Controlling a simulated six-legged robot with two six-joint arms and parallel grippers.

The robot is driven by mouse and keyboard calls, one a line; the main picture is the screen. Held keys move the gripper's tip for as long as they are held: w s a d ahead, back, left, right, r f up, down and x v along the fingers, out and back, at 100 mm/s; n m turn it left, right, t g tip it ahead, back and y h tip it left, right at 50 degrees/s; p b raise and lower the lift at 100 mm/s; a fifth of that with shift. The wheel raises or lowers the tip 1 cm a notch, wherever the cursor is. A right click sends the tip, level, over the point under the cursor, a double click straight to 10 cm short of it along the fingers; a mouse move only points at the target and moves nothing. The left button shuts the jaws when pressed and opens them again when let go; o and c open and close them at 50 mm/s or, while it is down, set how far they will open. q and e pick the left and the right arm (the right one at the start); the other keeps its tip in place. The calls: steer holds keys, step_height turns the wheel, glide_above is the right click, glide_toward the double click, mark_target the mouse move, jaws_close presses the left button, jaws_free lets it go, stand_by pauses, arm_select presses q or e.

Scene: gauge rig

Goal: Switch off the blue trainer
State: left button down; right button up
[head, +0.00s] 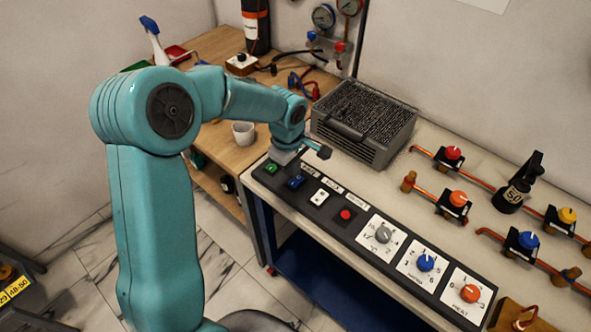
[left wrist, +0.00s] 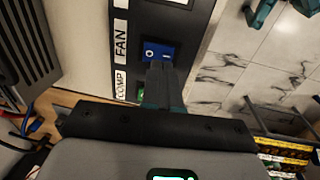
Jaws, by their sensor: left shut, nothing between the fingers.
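A bench with a blue frame (head: 320,281) carries a black control panel (head: 331,207) along its front edge. At its far end are a green switch (head: 271,168) and a blue rocker switch (head: 296,182). In the left wrist view the blue rocker (left wrist: 159,52) stands beside a FAN label and bears white marks; its tilt is unclear. The green switch (left wrist: 146,92), beside a COMP label, is partly hidden by my fingers. My left gripper (head: 285,156) is over this end of the panel. In the left wrist view its shut, empty fingers (left wrist: 160,70) point at the blue rocker; contact is unclear.
A white switch (head: 319,197), a red button (head: 345,215) and grey, blue and orange knobs follow along the panel. A dark grille box (head: 362,122) stands behind the gripper. Valves on pipes are at the right; a wooden table (head: 222,140) with a white cup (head: 243,132) is at the left.

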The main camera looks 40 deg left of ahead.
mark_target(294, 183)
arm_select(q)
step_height(294, 183, up, 10)
steer(key=s+b, duration=0.1)
steer(key=shift+s+r, duration=0.15)
steer(key=shift+r, duration=0.1)
steer(key=shift+w+d+r+b, duration=0.1)
steer(key=shift+w+b, duration=0.1)
steer(key=shift+w, duration=0.2)
steer(key=shift+w+d+r+b, duration=0.1)
steer(key=shift+w+b, duration=0.1)
steer(key=shift+w, duration=0.15)
steer(key=shift+f, duration=0.1)
